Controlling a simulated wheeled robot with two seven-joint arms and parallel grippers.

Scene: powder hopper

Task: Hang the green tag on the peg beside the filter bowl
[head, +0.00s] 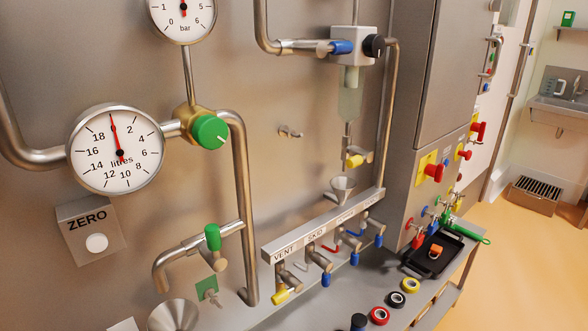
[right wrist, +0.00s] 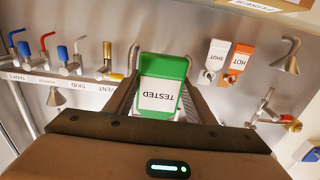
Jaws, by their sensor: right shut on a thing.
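The green tag (right wrist: 175,66), with a white label reading TESTED upside down, is in the right wrist view. My right gripper (right wrist: 160,96) is shut on it, with a finger at each side. Neither gripper shows in the head view. The filter bowl (head: 349,97) is the pale translucent cup under a white block on the steel panel. A short metal peg (head: 290,131) sticks out of the panel to the left of the bowl, with nothing on it. I cannot pick out that peg in the right wrist view.
The VENT and SKID manifold (head: 322,228) with several taps runs below the bowl. A metal funnel (head: 342,185) stands above it. A pipe (head: 241,200) runs left of the peg. White SHUT (right wrist: 217,54) and orange HOT (right wrist: 239,58) tags hang near the held tag. Panel around the peg is bare.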

